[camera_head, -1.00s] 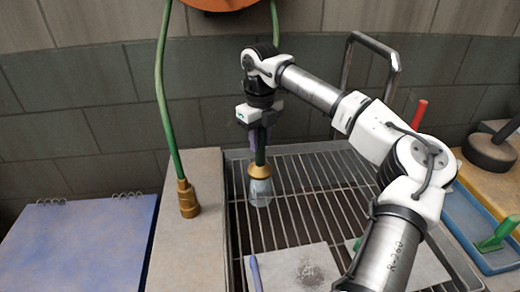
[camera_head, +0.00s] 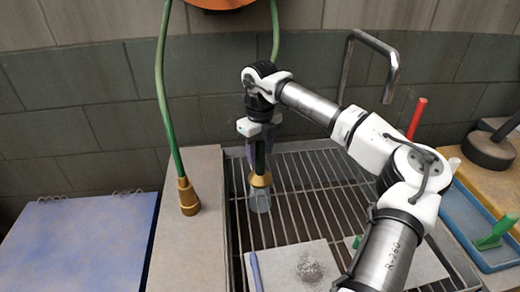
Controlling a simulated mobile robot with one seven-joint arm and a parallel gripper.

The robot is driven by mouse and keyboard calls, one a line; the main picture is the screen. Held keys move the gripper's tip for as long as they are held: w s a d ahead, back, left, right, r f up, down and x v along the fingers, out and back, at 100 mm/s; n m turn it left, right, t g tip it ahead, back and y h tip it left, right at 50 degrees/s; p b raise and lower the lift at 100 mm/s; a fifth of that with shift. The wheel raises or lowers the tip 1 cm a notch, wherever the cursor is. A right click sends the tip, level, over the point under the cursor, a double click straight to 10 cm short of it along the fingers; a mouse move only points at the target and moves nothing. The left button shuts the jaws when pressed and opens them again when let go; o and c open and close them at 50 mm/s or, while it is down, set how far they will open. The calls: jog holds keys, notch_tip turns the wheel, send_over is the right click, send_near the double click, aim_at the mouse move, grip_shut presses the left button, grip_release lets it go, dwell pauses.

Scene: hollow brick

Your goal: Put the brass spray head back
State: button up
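The brass spray head (camera_head: 260,180) is at the lower end of a dark green stem, hanging upright below my gripper (camera_head: 261,158) over the left part of the metal rack. My gripper points down with its purplish fingers on either side of the green stem and appears shut on it. A pale translucent shape (camera_head: 260,201) is directly under the brass; I cannot tell whether it is water or glass. A green hose (camera_head: 275,30) comes down from above and passes behind my wrist. A second green hose (camera_head: 163,90) with a brass end (camera_head: 188,197) hangs at the left.
The wire rack (camera_head: 310,205) holds pale sheets (camera_head: 292,268) and a blue-handled tool (camera_head: 256,270). A stone ledge (camera_head: 190,245) and a blue pad (camera_head: 75,245) lie left. A metal loop (camera_head: 375,42) rises behind. A blue tray (camera_head: 462,220) is right.

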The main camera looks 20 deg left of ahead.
notch_tip(320, 180, up, 12)
jog(key=shift+r+b, duration=0.2)
jog(key=shift+b, duration=0.55)
jog(key=shift+s+f, duration=0.1)
